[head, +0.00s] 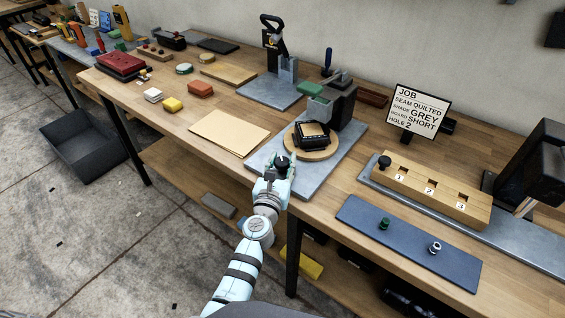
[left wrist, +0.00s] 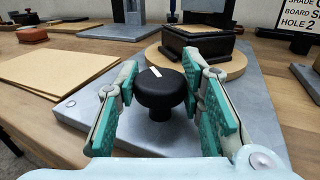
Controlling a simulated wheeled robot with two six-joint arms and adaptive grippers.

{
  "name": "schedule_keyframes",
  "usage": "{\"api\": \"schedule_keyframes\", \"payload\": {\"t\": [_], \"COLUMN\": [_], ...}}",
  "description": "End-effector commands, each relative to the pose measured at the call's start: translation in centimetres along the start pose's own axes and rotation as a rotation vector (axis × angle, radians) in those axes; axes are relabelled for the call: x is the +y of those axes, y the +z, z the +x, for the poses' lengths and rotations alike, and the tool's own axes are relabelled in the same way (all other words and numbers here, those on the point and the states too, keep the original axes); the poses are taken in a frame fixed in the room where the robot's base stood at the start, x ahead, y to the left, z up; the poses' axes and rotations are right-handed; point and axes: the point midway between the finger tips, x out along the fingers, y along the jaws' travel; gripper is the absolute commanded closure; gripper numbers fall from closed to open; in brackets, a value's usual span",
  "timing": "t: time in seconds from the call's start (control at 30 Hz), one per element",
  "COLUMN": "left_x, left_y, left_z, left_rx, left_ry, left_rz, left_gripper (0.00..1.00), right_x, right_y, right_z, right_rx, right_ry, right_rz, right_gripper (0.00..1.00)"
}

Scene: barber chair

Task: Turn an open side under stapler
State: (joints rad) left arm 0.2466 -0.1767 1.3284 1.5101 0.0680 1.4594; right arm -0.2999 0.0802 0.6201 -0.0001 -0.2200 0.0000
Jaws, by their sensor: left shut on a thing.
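My left gripper (head: 278,167) is shut on a black round knob (left wrist: 160,88) with a white mark on top. The knob stands on the front of a grey metal plate (head: 340,160). Behind it, a dark square cushion-like piece (head: 307,136) sits on a round wooden disc (head: 325,152); both also show in the left wrist view. The stapler (head: 341,98), a dark post with a green part, stands just behind the disc. Which side of the square piece is open I cannot tell. My right gripper is not in view.
A job sign (head: 420,110) stands at the back right. A wooden block (head: 455,202) with numbered holes holds a black knob beside "1". A blue mat (head: 385,250) bears a green and a silver knob. Tan sheets (head: 230,138) lie left of the plate.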

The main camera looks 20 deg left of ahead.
Motion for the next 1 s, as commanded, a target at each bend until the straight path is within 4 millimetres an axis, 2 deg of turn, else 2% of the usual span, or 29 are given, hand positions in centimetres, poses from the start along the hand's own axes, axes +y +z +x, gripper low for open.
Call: {"api": "schedule_keyframes", "payload": {"t": [0.17,0.2,0.3,0.8,0.93,1.0], "left_x": [-0.02,-0.02,-0.01,0.02,0.20,0.31], "left_y": [-0.09,-0.09,-0.08,0.01,0.16,0.13], "left_z": [-0.03,-0.03,-0.03,0.01,0.08,0.12], "left_rx": [0.002,0.002,0.001,0.000,-0.001,-0.001], "left_ry": [-0.001,-0.001,-0.001,-0.012,-0.106,-0.211], "left_rz": [0.000,0.000,0.000,0.001,0.005,0.008], "left_gripper": [0.93,0.60,0.45,0.45,0.45,0.45], "right_x": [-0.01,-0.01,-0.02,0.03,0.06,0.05], "right_y": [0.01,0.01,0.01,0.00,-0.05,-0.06], "right_z": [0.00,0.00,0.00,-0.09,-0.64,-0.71], "right_rx": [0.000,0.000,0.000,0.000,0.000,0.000], "right_ry": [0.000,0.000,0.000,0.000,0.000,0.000], "right_rz": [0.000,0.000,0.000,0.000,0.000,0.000], "right_gripper": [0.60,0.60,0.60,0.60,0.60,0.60]}}
